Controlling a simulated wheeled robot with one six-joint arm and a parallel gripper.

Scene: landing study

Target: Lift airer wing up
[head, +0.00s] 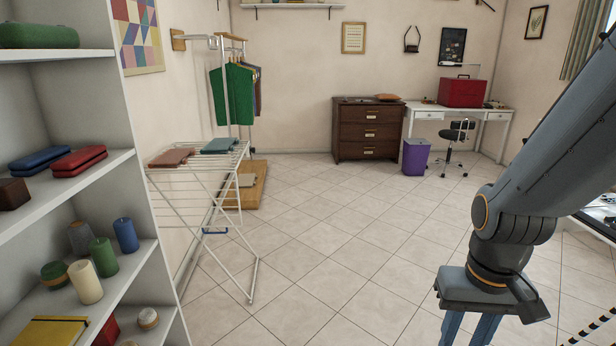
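A white wire clothes airer (176,184) stands on the floor at the left of the head view, beside the shelf unit. Its top rack is level and bears a folded brown cloth (171,158) and a folded teal cloth (219,145). Below the top, thin white rods that look like a wing hanging down overlap the crossed legs, so its outline is hard to make out. A small blue piece (215,231) shows low among these rods. My gripper (470,328) points down at the bottom right, far from the airer. Its fingertips are cut off by the picture's edge.
A white shelf unit (117,160) with cases and candles stands close at the left. Behind the airer is a clothes rail with green garments (238,95). A brown dresser (368,130), purple bin (415,157) and desk chair (457,134) stand farther back. The middle tiled floor is clear.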

